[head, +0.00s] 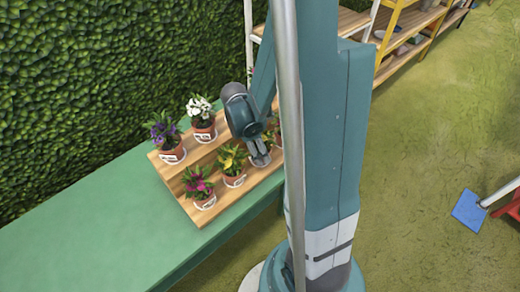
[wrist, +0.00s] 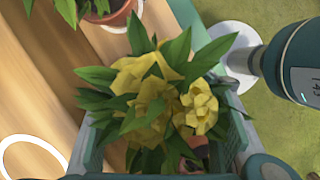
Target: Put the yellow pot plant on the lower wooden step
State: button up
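The yellow pot plant (wrist: 150,100) fills the middle of the wrist view, its blooms and leaves between the two fingers of my gripper (wrist: 165,130). My gripper looks shut on it, though the leaves hide the contact and most of the pot. In the head view my gripper (head: 260,158) is over the front part of the wooden steps (head: 172,171), and I cannot make out a held plant there. A yellow-flowered pot plant (head: 232,160) shows on the lower step just left of my gripper; I cannot tell whether it is the same one.
On the upper step are purple (head: 163,131) and white (head: 200,110) flowers. Pink flowers (head: 196,184) stand on the lower step. Another pot (wrist: 108,12) is at the wrist view's top. An empty white ring (wrist: 8,150) marks the wood. The green table (head: 110,225) is clear at left.

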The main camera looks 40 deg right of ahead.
jog(key=shift+r, duration=0.15)
dwell(0.3)
jog(key=p+v, duration=0.2)
jog(key=v, duration=1)
jog(key=shift+p, duration=0.3)
jog(key=shift+r, duration=0.15)
dwell(0.4)
jog(key=s+a+r+m+t+y, duration=0.2)
jog(key=a+r+m+t, duration=0.6)
jog(key=a+r, duration=1)
jog(key=shift+s+a+r+m+t+y, duration=0.4)
jog(key=shift+s+a+m, duration=0.75)
jog(key=shift+m, duration=0.75)
jog(key=shift+d+f, duration=0.1)
jog(key=shift+f, duration=0.1)
